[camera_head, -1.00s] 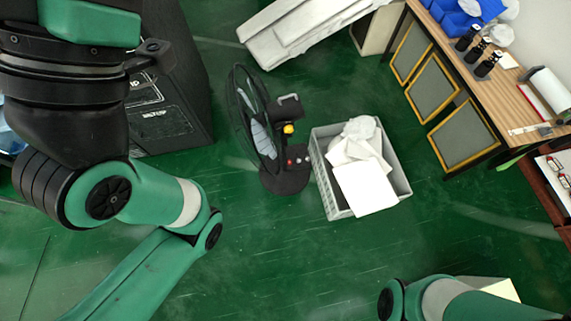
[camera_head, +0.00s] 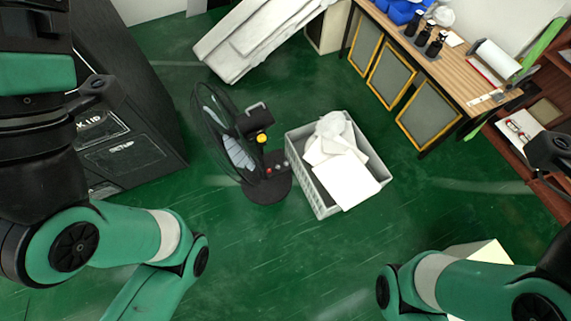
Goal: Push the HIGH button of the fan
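A black fan (camera_head: 225,130) stands on the green floor near the middle of the view, with its round grille facing left. A yellow knob (camera_head: 262,138) sits on its body. Small buttons (camera_head: 270,171), one of them red, are on its round base (camera_head: 268,190). Their labels are too small to read, so I cannot tell which is HIGH. My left arm comes in at the left and my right arm at the lower right, both well apart from the fan. Neither gripper's fingertips are in view.
A grey crate (camera_head: 317,197) with white paper stands just right of the fan. White panels (camera_head: 235,60) lean behind it. A black cabinet (camera_head: 130,150) is at left, a wooden workbench (camera_head: 455,75) at upper right. The floor in front of the fan is clear.

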